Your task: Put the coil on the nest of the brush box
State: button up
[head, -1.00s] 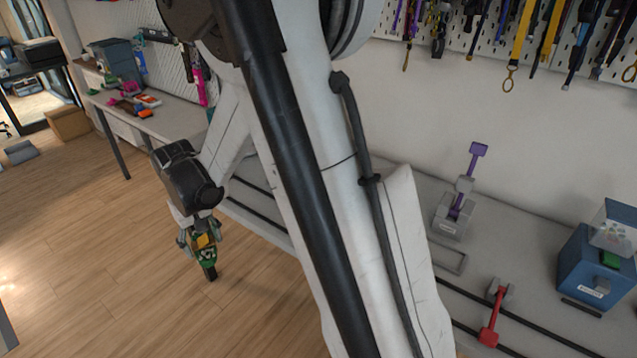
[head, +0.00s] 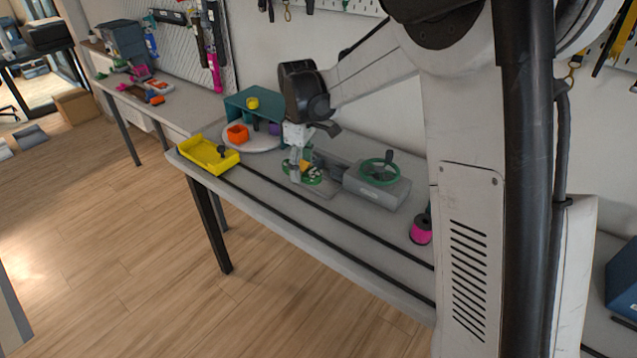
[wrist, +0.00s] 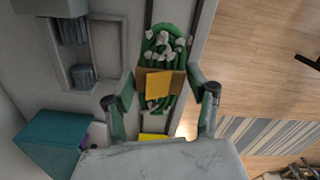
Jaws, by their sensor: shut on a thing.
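My gripper (head: 296,160) is shut on the coil (head: 313,175), a bundle of green cord with white patches and a brown band bearing an orange-yellow label. In the wrist view the coil (wrist: 165,50) sits between the fingertips, with the band across them. The brush box (wrist: 124,55) seems to be the grey fixture at the upper left of the wrist view, with two dark grey brush-like blocks and a shallow rectangular recess (wrist: 104,48) beside them. The coil is to the right of this recess in that view. I cannot tell its height above the bench.
A grey box (head: 372,190) with a green wheel stands right of the gripper. A yellow tray (head: 208,157), a round white stand with small parts and a teal shelf (head: 245,104) are on the left. A magenta spool (head: 421,231) stands on the right. Dark rails run along the bench.

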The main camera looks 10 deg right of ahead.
jog(key=shift+w+d+f, duration=0.1)
jog(key=shift+w, duration=0.25)
jog(key=w+d+f, duration=0.2)
jog(key=w, duration=0.1)
jog(key=w+d+f, duration=0.2)
jog(key=w, duration=0.1)
jog(key=w+d+f, duration=0.2)
jog(key=w, duration=0.1)
jog(key=shift+d+f, duration=0.25)
jog(key=shift+f, duration=0.05)
notch_tip(320, 180, down, 4)
jog(key=shift+f, duration=0.1)
jog(key=shift+s, duration=0.1)
jog(key=shift+b, duration=0.3)
jog(key=shift+f+b, duration=0.3)
jog(key=shift+f, duration=0.2)
